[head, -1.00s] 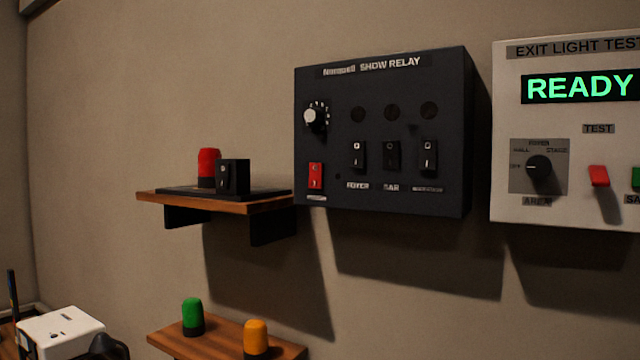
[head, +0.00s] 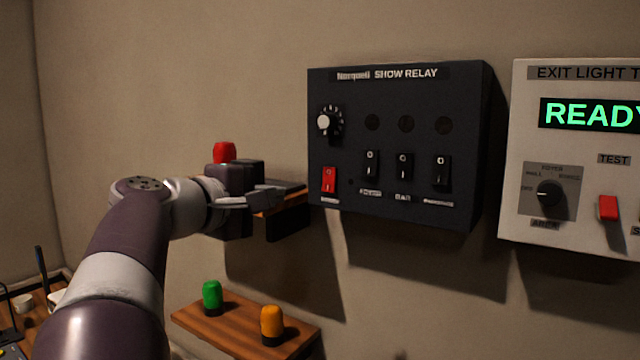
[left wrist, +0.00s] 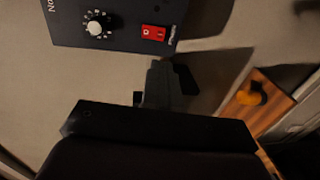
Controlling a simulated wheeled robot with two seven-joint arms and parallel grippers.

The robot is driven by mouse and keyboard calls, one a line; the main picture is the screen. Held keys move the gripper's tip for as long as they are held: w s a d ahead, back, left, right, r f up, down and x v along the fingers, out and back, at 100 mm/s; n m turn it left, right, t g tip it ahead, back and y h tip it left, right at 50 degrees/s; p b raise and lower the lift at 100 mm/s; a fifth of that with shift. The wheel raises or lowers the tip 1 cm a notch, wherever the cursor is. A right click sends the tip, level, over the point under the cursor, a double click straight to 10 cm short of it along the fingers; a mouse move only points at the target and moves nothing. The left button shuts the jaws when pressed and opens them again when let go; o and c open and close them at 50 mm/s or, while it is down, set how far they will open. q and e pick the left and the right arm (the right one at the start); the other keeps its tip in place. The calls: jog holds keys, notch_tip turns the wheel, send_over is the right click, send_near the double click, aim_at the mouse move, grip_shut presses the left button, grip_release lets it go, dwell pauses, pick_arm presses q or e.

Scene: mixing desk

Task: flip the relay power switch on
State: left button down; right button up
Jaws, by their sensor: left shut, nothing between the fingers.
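The dark show relay box (head: 400,105) hangs on the wall in the middle of the head view. Its red rocker switch (head: 329,180), likely the power switch, sits at its lower left corner; it also shows in the left wrist view (left wrist: 154,33). Which side of the rocker is pressed is too small to tell. My left gripper (head: 282,194) is shut and empty, left of the red switch and apart from it. In the left wrist view its dark fingers (left wrist: 168,85) lie below the red switch. My right gripper is not in view.
A wooden shelf (head: 268,210) with a red-capped lamp (head: 224,152) is partly hidden behind my left gripper. A lower shelf (head: 240,331) holds green (head: 212,297) and amber lamps (head: 271,325). The exit light tester (head: 580,90) hangs to the right.

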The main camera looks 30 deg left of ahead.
aim_at(328, 189)
pick_arm(q)
jog(key=shift+a+f, duration=0.1)
jog(key=shift+a, duration=0.1)
jog(key=w+p, duration=0.2)
jog(key=w, duration=0.2)
jog(key=w+f+p, duration=0.1)
jog(key=w+p, duration=0.1)
jog(key=w, duration=0.2)
jog(key=w+d+p, duration=0.1)
jog(key=w+p, duration=0.1)
jog(key=w, duration=0.2)
jog(key=shift+w+f, duration=0.15)
jog(key=shift+w, duration=0.25)
jog(key=shift+w+d+f+p, duration=0.1)
jog(key=shift+w+f+p, duration=0.15)
jog(key=shift+w, duration=0.35)
